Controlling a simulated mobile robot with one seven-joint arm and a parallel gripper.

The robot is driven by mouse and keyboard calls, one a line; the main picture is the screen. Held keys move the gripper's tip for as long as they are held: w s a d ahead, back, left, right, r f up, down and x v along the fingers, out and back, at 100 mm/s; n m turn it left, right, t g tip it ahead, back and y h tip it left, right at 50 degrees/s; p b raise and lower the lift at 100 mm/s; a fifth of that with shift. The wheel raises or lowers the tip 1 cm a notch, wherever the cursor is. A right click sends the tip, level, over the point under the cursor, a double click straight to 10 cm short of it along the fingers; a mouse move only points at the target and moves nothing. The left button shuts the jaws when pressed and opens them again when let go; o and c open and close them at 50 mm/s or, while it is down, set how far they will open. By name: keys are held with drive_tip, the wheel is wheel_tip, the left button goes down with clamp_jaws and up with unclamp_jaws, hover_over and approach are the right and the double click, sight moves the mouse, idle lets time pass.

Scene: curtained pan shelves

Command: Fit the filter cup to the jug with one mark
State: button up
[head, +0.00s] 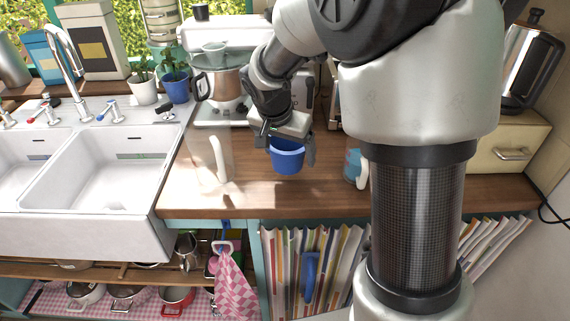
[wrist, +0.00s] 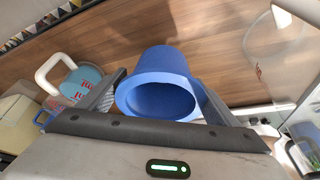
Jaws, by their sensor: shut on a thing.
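The blue filter cup (head: 287,158) is held between the two fingers of my gripper (head: 287,148), above the wooden counter. In the wrist view the cup (wrist: 160,65) shows its open round rim towards the camera, with a finger on each side. A clear jug with a white handle (head: 217,158) stands on the counter left of the cup; in the wrist view it is at the right (wrist: 290,60). A second jug with a white handle (head: 354,168) stands right of the cup, partly behind my arm. In the wrist view it shows light blue and red markings (wrist: 80,82). I cannot count marks on either jug.
A white sink (head: 100,185) with a tall tap lies left. A white machine with a steel bowl (head: 224,88) stands behind the clear jug. The counter (head: 250,195) around the cup is mostly bare, up to its front edge. Curtained shelves (head: 290,265) are below.

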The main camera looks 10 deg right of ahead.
wheel_tip(320, 180, down, 4)
drive_tip(key=shift+f+b, duration=0.1)
drive_tip(key=shift+b, duration=0.25)
drive_tip(key=shift+f, duration=0.1)
drive_tip(key=shift+f, duration=0.15)
drive_tip(key=o, duration=0.7)
drive_tip(key=shift+b, duration=0.35)
drive_tip(key=o, duration=0.3)
drive_tip(key=shift+o, duration=0.2)
drive_tip(key=shift+p, duration=0.35)
